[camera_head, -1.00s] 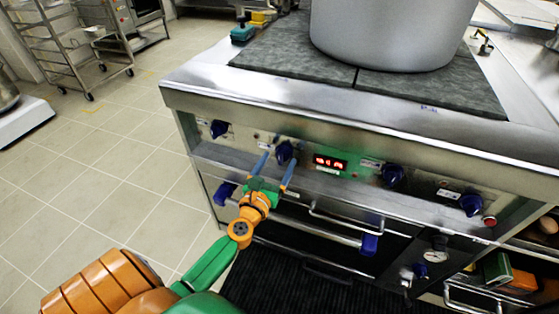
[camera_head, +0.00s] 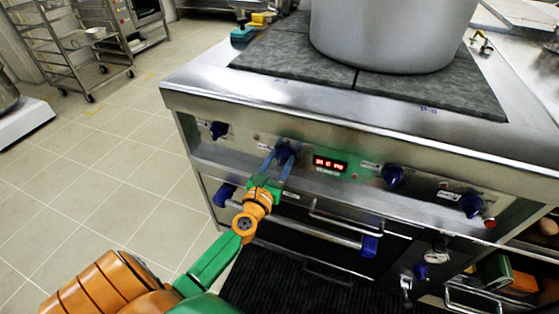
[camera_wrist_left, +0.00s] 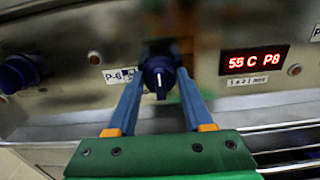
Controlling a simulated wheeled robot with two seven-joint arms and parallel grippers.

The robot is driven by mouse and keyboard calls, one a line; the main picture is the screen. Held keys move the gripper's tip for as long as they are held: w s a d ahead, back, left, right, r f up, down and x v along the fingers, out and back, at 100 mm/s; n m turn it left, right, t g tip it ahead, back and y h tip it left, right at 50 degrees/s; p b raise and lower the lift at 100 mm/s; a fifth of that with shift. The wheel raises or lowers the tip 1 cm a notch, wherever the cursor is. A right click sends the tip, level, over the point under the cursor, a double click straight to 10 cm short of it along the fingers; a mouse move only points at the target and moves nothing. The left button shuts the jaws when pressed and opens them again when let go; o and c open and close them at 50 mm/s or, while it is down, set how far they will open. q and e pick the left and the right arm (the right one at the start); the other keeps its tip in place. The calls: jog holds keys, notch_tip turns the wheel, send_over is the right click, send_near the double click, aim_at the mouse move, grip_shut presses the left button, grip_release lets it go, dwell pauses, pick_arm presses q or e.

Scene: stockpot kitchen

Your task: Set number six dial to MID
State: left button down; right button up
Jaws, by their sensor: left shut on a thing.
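The number six dial (camera_head: 285,151) is a dark blue knob on the stove's front panel, left of the red display. In the left wrist view the dial (camera_wrist_left: 158,74) sits right of a label reading P-6 (camera_wrist_left: 119,75). Its pale pointer mark faces down in that view. My left gripper (camera_head: 283,157) has its two blue fingers shut on the dial, one on each side; the fingers also show in the left wrist view (camera_wrist_left: 160,82). The fingertips partly cover the dial, and the MID mark is not readable. My right gripper is not in view.
The red display (camera_head: 330,163) reads 55 C P8 in the left wrist view. Other blue knobs (camera_head: 219,129) (camera_head: 392,175) (camera_head: 471,204) line the panel. An oven door handle (camera_head: 345,226) juts out below. A large pot (camera_head: 395,35) stands on the stove top.

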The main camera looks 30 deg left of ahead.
pick_arm(q)
jog(key=m+p, duration=0.1)
jog(key=m, duration=0.3)
jog(key=shift+d+m, duration=0.1)
jog(key=shift+m, duration=0.2)
jog(key=m, duration=0.5)
jog(key=shift+d+p, duration=0.1)
jog(key=shift+p, duration=0.3)
jog(key=m+p, duration=0.1)
jog(key=m, duration=0.3)
jog(key=shift+f+m, duration=0.15)
jog(key=shift+m, duration=0.25)
jog(key=m+p, duration=0.1)
jog(key=m, duration=0.3)
jog(key=shift+f+m, duration=0.1)
jog(key=shift+m, duration=0.2)
jog(key=m, duration=0.3)
jog(key=shift+m+p, duration=0.3)
jog(key=shift+p, duration=0.05)
jog(key=m, duration=0.3)
jog(key=shift+f+m+p, duration=0.1)
jog(key=shift+m+p, duration=0.2)
jog(key=shift+p, duration=0.1)
jog(key=m+p, duration=0.1)
jog(key=m, duration=0.5)
jog(key=shift+f, duration=0.1)
jog(key=shift+m, duration=0.3)
